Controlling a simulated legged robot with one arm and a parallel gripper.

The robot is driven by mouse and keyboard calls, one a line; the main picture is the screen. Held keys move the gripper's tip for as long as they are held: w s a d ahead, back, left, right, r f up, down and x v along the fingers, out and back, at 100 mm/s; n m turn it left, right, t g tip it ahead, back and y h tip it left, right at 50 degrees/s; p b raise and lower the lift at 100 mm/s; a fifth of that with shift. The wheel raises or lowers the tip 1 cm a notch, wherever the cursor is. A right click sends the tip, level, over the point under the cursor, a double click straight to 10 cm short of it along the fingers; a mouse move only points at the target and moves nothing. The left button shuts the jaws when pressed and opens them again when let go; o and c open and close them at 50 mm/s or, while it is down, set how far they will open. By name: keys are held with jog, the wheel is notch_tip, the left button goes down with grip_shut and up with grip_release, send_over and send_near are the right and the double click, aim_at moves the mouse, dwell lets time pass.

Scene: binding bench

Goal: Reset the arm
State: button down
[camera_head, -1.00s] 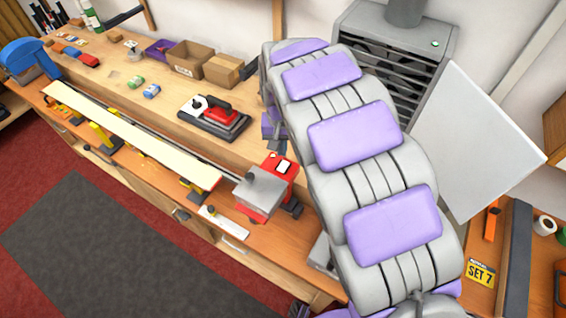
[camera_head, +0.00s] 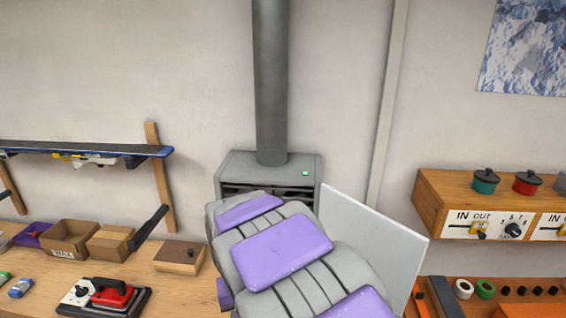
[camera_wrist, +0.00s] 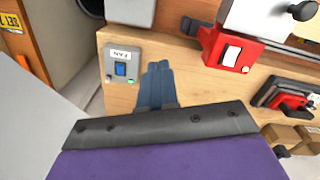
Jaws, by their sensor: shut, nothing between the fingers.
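My arm, grey with purple pads, rises from the bottom of the head view and reaches up and away in front of the grey heater unit. My gripper is hidden behind the arm there. In the wrist view, my gripper (camera_wrist: 156,82) shows as two blue-grey fingers pressed together and empty.
The grey unit (camera_head: 270,170) with its pipe stands at the wall. A pale panel (camera_head: 385,235) stands right of my arm. A red device (camera_wrist: 228,52) sits on the bench near my gripper.

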jog(key=s+d+r+m+b, duration=0.1)
jog(key=s+d, duration=0.4)
jog(key=d, duration=0.3)
jog(key=s+d+m+b, duration=0.1)
jog(key=s+d+b, duration=0.1)
jog(key=s+d, duration=0.45)
jog(key=s+d+f+b, duration=0.1)
jog(key=s+d+f, duration=0.1)
jog(key=s+d, duration=0.2)
jog(key=s+d+f+m+g+b, duration=0.1)
jog(key=s+d, duration=0.3)
jog(key=s, duration=0.6)
jog(key=shift+s+d+f+g+b, duration=0.15)
jog(key=shift+d+f+g+b, duration=0.15)
jog(key=shift+f, duration=0.3)
